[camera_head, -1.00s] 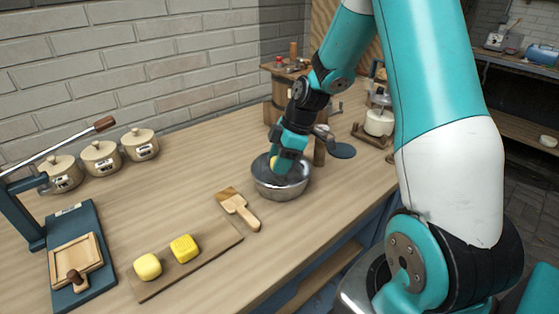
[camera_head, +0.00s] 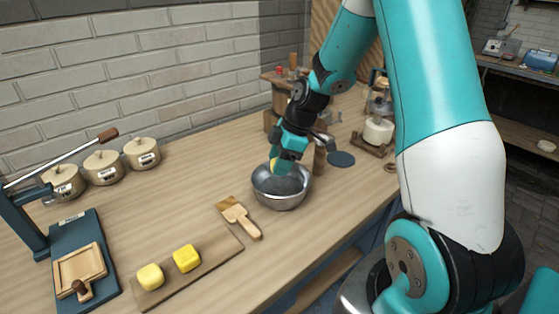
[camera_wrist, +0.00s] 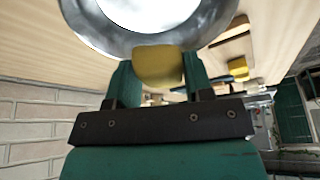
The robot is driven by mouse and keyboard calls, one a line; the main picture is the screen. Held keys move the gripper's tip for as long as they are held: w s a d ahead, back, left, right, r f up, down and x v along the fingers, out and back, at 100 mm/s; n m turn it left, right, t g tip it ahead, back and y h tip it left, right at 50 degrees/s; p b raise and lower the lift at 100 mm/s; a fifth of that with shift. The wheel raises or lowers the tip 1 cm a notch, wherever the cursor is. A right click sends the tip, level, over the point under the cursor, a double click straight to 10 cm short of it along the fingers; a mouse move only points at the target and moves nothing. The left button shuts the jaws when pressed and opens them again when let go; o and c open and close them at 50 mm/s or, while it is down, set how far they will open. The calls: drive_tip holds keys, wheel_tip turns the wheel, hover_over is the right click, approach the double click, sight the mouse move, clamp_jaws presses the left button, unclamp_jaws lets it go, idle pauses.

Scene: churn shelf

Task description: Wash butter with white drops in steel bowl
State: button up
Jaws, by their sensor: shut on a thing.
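My gripper (camera_wrist: 158,75) is shut on a yellow butter lump (camera_wrist: 158,66), one finger on each side of it in the wrist view. In the head view a little of this butter (camera_head: 274,163) shows yellow beside my fingers, at the bowl's far rim. The steel bowl (camera_head: 283,200) stands on the wooden table; in the wrist view its rim (camera_wrist: 208,32) is right by the butter. I cannot tell if the butter touches the bowl. Two other butter lumps lie on a wooden board (camera_head: 222,252): a smooth one (camera_head: 150,276) and a patterned one (camera_head: 186,258). White drops cannot be made out.
A wooden paddle (camera_head: 239,216) lies left of the bowl. Lidded crocks (camera_head: 103,167) line the wall. A blue lever press (camera_head: 75,225) stands at left. A wooden churn and a dark round plate (camera_head: 341,159) are behind the bowl. The table's middle left is clear.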

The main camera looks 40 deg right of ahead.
sight(273, 160)
drive_tip(key=shift+r, duration=0.1)
wheel_tip(273, 160, up, 4)
drive_tip(key=p, duration=0.3)
idle(0.3)
idle(0.3)
